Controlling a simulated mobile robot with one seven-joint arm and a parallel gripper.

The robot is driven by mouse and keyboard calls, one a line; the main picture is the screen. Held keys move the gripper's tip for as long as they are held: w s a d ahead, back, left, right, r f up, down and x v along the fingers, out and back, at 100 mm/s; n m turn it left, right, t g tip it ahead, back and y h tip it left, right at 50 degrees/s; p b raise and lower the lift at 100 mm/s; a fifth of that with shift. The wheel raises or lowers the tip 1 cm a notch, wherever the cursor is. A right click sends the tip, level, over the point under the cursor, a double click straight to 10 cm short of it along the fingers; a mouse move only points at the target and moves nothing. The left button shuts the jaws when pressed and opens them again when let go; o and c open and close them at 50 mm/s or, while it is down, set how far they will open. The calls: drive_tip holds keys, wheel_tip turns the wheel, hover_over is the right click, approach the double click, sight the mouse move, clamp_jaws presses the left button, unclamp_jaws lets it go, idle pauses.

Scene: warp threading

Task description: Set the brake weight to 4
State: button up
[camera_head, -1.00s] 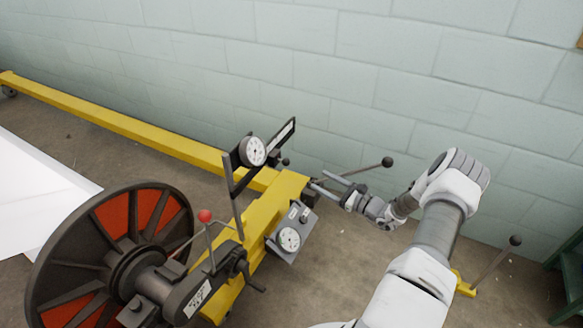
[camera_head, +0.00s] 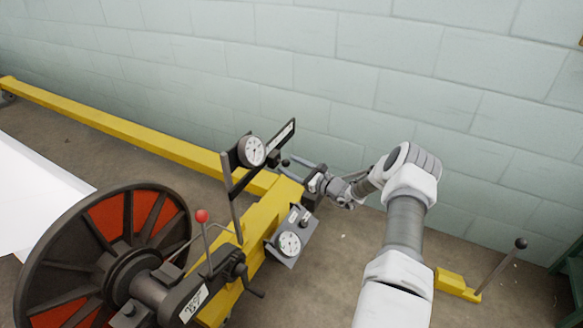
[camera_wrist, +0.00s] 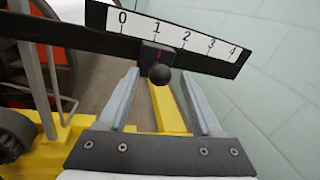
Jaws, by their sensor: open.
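The brake-weight scale (camera_wrist: 200,42) is a white strip marked 0 to 4 on a dark bar. My gripper (camera_wrist: 161,84) is open, one finger on each side of the knob, with gaps visible on both sides. In the head view the scale bar (camera_head: 282,141) rises to the right beside a round dial (camera_head: 251,151), and my gripper (camera_head: 288,166) is at its lower part.
A yellow beam (camera_head: 140,133) runs along the pale block wall. A second dial box (camera_head: 289,243), a red-knobbed lever (camera_head: 202,216) and a large red-and-black wheel (camera_head: 105,255) stand at the left and below. A black-knobbed lever (camera_head: 521,243) stands at the right.

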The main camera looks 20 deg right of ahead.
drive_tip(key=shift+c, duration=0.2)
clamp_jaws()
idle(1.1)
